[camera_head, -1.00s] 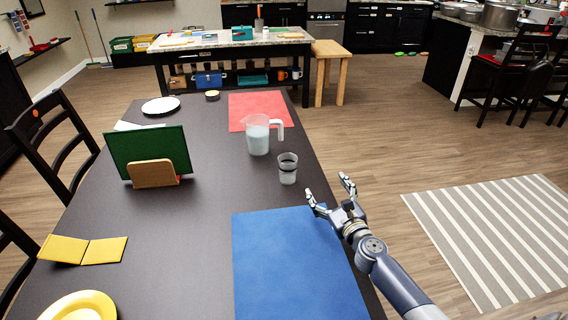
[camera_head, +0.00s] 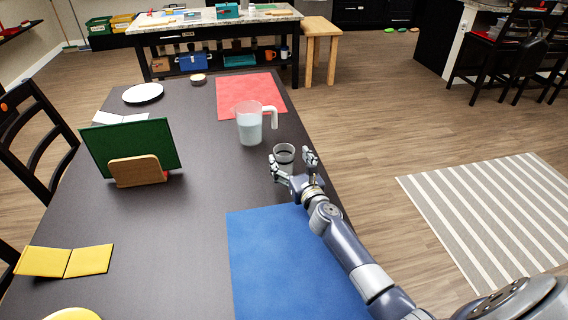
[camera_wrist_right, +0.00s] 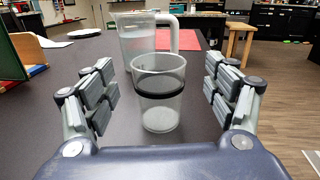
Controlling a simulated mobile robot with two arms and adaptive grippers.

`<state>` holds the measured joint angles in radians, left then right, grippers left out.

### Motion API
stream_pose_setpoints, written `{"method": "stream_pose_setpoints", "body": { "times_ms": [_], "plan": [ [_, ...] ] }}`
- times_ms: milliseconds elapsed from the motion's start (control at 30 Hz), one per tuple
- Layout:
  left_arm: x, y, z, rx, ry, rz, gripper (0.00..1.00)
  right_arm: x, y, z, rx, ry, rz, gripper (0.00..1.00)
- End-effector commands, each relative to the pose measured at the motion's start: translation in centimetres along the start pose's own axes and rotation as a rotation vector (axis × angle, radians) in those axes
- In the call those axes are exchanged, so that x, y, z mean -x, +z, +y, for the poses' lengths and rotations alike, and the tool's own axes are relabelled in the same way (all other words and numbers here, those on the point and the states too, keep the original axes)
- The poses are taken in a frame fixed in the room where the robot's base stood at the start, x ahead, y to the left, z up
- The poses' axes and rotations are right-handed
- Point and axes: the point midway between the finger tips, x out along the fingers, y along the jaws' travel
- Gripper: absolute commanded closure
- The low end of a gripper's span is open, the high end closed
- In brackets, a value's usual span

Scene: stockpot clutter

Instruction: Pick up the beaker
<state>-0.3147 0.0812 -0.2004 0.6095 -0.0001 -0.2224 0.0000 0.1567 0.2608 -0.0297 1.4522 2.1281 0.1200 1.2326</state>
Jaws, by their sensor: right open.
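The beaker (camera_head: 284,152) is a small clear cup with a dark band, upright on the dark table near its right edge. My right gripper (camera_head: 293,166) is open at the beaker, and its fingers hide part of the beaker in the head view. In the right wrist view the beaker (camera_wrist_right: 158,95) stands between the two spread fingers of my right gripper (camera_wrist_right: 160,97), with a gap on each side. My left gripper is not in view.
A clear pitcher (camera_head: 249,125) with a white handle stands just behind the beaker, near a red mat (camera_head: 245,92). A blue mat (camera_head: 285,265) lies in front. A green board in a wooden stand (camera_head: 138,171) is at left. The table's middle is clear.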

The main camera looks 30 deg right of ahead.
Motion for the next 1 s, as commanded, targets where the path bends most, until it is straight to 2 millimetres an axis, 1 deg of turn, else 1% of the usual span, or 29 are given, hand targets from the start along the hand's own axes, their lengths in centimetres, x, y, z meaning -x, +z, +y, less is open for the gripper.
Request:
{"method": "stream_pose_setpoints", "body": {
  "times_ms": [133,267,400,633,667,700,867,900,1000],
  "plan": [
    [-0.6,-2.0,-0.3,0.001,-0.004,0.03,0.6,-2.1,-0.1,0.1,0.0,-0.001,-0.002,0.21],
    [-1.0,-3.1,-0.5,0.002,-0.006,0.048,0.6,-3.7,-0.1,0.2,0.0,-0.001,-0.002,0.21],
    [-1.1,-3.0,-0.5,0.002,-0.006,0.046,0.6,-4.6,-0.1,0.2,0.0,0.0,0.0,0.21],
    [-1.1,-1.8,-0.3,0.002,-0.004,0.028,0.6,-4.7,0.0,0.2,0.0,0.0,0.0,0.21],
    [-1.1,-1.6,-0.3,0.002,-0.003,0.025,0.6,-4.7,0.0,0.2,0.0,0.0,0.0,0.24],
    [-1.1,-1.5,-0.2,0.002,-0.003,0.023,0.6,-4.7,0.0,0.2,0.0,0.0,0.0,0.33],
    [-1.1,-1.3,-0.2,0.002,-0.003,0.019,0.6,-4.7,0.0,0.2,0.001,0.0,0.0,0.69],
    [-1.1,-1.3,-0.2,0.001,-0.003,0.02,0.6,-4.7,0.0,0.2,0.001,0.0,0.0,0.7],
    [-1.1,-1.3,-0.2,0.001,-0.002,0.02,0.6,-4.7,0.0,0.2,0.001,0.0,-0.001,0.7]
  ]
}}
